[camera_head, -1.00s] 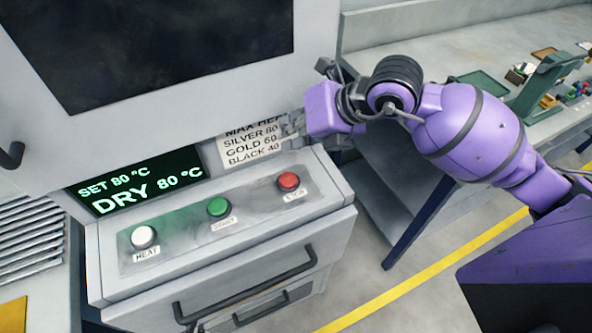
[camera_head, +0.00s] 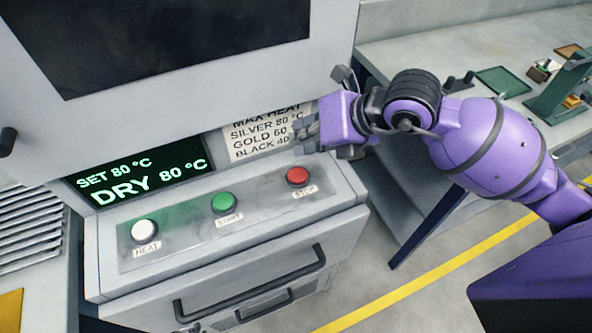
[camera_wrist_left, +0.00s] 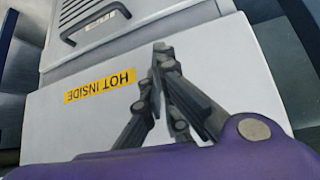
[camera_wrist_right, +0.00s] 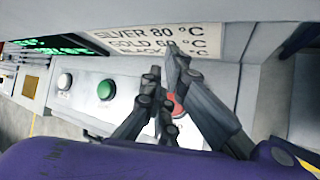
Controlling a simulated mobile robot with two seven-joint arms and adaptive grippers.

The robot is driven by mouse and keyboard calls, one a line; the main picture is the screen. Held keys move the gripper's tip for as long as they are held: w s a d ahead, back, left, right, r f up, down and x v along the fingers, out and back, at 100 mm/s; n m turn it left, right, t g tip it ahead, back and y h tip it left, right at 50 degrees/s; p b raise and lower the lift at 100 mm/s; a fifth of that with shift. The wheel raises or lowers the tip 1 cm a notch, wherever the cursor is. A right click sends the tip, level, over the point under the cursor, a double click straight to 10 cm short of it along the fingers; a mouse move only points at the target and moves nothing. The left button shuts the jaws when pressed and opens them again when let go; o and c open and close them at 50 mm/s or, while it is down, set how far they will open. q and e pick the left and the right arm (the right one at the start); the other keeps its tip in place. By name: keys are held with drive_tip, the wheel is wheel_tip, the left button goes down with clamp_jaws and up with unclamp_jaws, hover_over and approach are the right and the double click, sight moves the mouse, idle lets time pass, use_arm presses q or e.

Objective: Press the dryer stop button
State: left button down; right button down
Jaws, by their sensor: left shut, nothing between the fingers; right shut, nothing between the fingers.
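The red stop button (camera_head: 297,176) sits at the right end of the dryer's sloped control panel (camera_head: 180,228). A green start button (camera_head: 223,202) is in the middle and a white heat button (camera_head: 145,231) at the left. My right gripper (camera_head: 308,133) is shut and empty, just behind and above the red button, in front of the heat sign. In the right wrist view its fingers (camera_wrist_right: 162,75) partly cover the red button (camera_wrist_right: 176,106); contact cannot be told. My left gripper (camera_wrist_left: 160,50) is shut in the left wrist view, before a panel marked HOT INSIDE (camera_wrist_left: 100,85).
The dryer display (camera_head: 140,183) reads SET 80 °C and DRY 80 °C. The max heat sign (camera_head: 265,132) is beside it. Drawer handles (camera_head: 250,285) stick out below the panel. A workbench (camera_head: 430,40) with a green tray (camera_head: 502,82) stands at the right.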

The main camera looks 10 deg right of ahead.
sight(300, 168)
drive_tip(key=f+b, duration=0.1)
drive_tip(key=f, duration=0.2)
drive_tip(key=shift+s+f, duration=0.2)
use_arm(q)
drive_tip(key=shift+a+f+b, duration=0.3)
drive_tip(key=shift+a+f, duration=0.4)
use_arm(e)
drive_tip(key=shift+w+f, duration=0.1)
drive_tip(key=shift+f, duration=0.45)
use_arm(q)
drive_tip(key=shift+d, duration=0.2)
drive_tip(key=shift+s+f, duration=0.1)
use_arm(e)
drive_tip(key=shift+f, duration=0.15)
use_arm(q)
drive_tip(key=shift+s+f, duration=0.1)
drive_tip(key=shift+f, duration=0.05)
use_arm(e)
drive_tip(key=shift+f, duration=0.3)
